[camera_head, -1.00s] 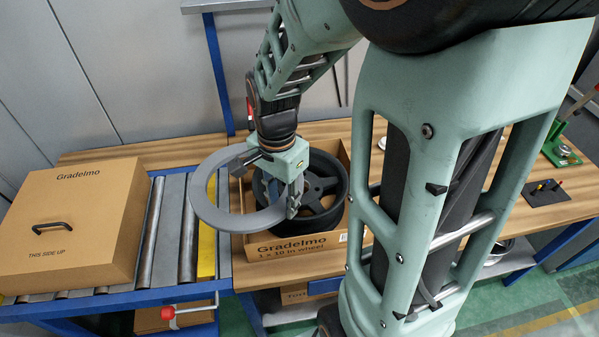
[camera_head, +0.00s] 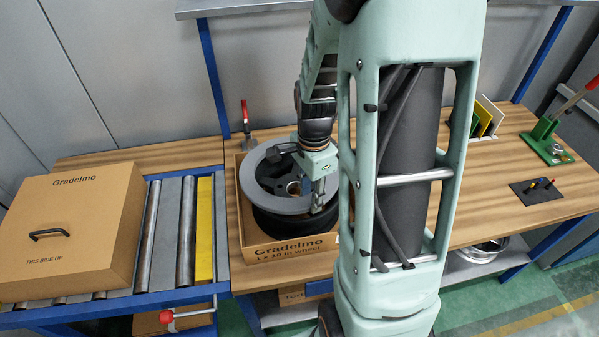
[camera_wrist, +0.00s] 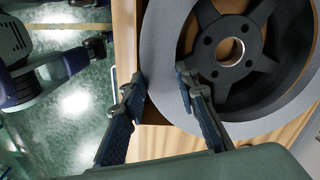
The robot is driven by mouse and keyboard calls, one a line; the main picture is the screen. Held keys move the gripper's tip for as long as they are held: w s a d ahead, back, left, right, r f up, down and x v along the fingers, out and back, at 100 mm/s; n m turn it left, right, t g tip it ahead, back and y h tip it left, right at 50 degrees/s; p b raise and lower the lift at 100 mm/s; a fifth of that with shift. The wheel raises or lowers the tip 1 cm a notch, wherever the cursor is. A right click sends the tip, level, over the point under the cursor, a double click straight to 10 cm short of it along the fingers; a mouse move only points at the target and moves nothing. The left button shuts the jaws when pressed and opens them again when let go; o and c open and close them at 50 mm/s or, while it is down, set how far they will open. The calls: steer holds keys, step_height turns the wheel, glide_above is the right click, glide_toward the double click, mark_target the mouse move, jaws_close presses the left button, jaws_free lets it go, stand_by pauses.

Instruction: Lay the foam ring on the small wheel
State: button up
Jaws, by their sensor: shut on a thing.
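The foam ring (camera_head: 247,183) is a flat grey ring. My gripper (camera_head: 319,203) is shut on its rim at the right front in the head view. In the wrist view one finger is outside the ring (camera_wrist: 157,55) and the other is inside its hole. The dark small wheel (camera_head: 290,226) lies flat in an open cardboard box, below the ring. Its hub and spokes (camera_wrist: 213,84) show through the ring's hole. The ring overlaps the wheel, set slightly to the back left in the head view. I cannot tell whether they touch.
The open box (camera_head: 290,255) stands on the wooden bench (camera_head: 240,275). A closed carton (camera_head: 70,232) sits on the roller conveyor (camera_head: 185,235) at left. A red-handled clamp (camera_head: 246,125) stands behind the box. A green press (camera_head: 545,140) and a black pad (camera_head: 538,191) are at right.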

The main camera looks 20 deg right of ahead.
steer(key=d+f, duration=0.1)
steer(key=w+d+f+b, duration=0.1)
steer(key=f, duration=0.1)
steer(key=shift+w, duration=0.2)
steer(key=f+b, duration=0.3)
steer(key=shift+w+d+f, duration=0.15)
steer(key=shift+d, duration=0.1)
steer(key=shift+f, duration=0.2)
steer(key=shift+c, duration=0.4)
steer(key=o, duration=1.1)
step_height(320, 180, up, 12)
steer(key=shift+r, duration=0.1)
